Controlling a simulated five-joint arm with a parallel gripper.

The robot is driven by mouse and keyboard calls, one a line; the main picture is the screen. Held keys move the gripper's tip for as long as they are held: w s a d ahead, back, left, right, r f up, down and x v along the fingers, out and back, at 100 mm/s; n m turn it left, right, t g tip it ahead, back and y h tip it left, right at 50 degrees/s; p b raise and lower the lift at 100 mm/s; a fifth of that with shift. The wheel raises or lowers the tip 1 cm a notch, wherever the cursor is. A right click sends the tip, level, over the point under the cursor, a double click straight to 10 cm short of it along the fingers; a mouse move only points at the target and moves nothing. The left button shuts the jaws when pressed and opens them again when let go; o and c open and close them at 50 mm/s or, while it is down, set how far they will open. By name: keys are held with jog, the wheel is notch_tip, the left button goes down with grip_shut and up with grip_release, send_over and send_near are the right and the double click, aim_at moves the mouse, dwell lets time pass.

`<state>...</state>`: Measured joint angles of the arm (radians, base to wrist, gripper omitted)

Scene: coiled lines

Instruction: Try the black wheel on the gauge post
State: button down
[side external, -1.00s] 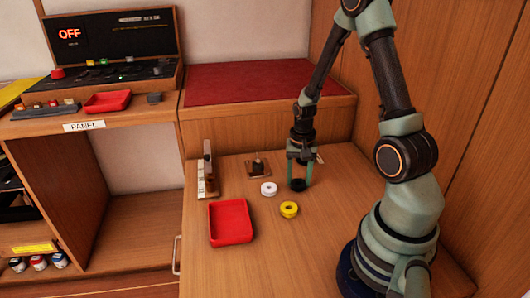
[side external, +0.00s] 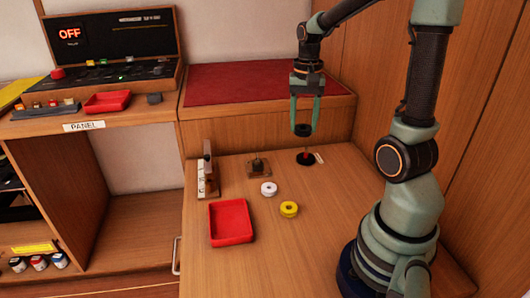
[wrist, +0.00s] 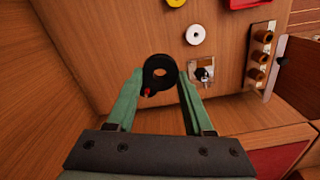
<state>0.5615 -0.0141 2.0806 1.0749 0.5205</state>
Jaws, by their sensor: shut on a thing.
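The black wheel (side external: 302,130) is a dark ring held between the fingertips of my gripper (side external: 302,126), up off the table. In the wrist view the wheel (wrist: 161,68) shows its open hole between the two fingers. A thin upright post with red on it (side external: 306,153) stands on a round black base just below the wheel; they look apart. Its red tip (wrist: 147,91) shows near the left finger in the wrist view, off the wheel's hole. A square plate with a short dark peg (side external: 258,166) stands to the left. No readable label tells which is the gauge post.
A white wheel (side external: 268,188) and a yellow wheel (side external: 289,209) lie on the table in front. A red tray (side external: 230,222) is at front left. A wooden rack (side external: 208,177) stands at left, and a raised red-topped step (side external: 250,85) is behind.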

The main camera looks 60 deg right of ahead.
jog(key=shift+m, duration=0.6)
jog(key=w+d+f, duration=0.1)
jog(key=d+f, duration=0.1)
jog(key=d, duration=0.2)
jog(key=w+d+f, duration=0.2)
jog(key=d+f, duration=0.1)
jog(key=d, duration=0.2)
jog(key=w+d+f, duration=0.1)
jog(key=d+f, duration=0.1)
jog(key=d, duration=0.2)
jog(key=shift+w+d+f, duration=0.2)
jog(key=shift+d+f, duration=0.15)
jog(key=shift+f, duration=2.35)
jog(key=shift+f, duration=0.65)
jog(key=shift+f, duration=0.35)
jog(key=shift+f, duration=0.45)
